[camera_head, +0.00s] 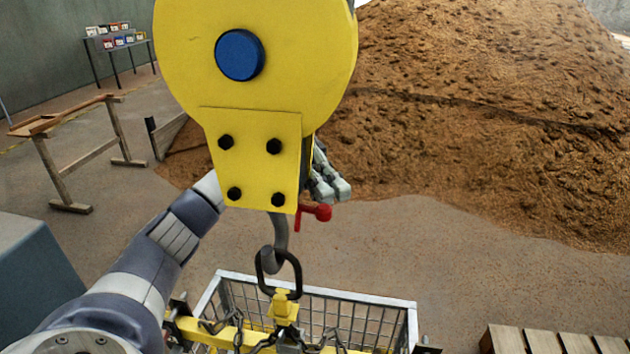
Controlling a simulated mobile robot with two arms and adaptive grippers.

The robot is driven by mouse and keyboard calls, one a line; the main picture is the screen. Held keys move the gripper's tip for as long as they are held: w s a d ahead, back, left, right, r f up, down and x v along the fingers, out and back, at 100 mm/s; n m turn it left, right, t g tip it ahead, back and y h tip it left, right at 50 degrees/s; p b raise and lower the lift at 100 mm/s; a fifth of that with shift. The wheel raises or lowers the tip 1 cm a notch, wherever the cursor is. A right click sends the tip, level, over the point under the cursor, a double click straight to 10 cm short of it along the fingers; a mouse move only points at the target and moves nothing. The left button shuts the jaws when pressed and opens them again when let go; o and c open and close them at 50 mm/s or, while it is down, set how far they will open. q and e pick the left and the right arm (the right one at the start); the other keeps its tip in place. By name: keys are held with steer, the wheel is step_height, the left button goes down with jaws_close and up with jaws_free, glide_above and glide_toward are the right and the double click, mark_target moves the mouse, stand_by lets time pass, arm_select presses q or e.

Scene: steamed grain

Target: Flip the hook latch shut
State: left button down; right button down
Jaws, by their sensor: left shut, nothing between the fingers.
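A big yellow hook block (255,150) with a blue round cap hangs in front of me. Its grey hook (279,240) passes through a dark oval ring (291,262). A red latch piece with a round end (320,212) sticks out to the right just below the block, beside the hook's top. I cannot tell how the latch meets the hook tip. My left arm comes in from the lower left and passes behind the block. My left gripper (332,186) shows at the block's right edge, shut and empty, just above the red piece; part is hidden. My right gripper is out of view.
The ring joins a yellow lifting beam (204,335) with chains above a wire-mesh crate (411,325). A brown grain heap (490,120) fills the back right. A wooden trestle (62,172) and a small table (118,48) stand at left. Wooden slats (545,341) lie lower right.

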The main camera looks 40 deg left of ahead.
arm_select(q)
step_height(320, 180, up, 9)
stand_by(0.3)
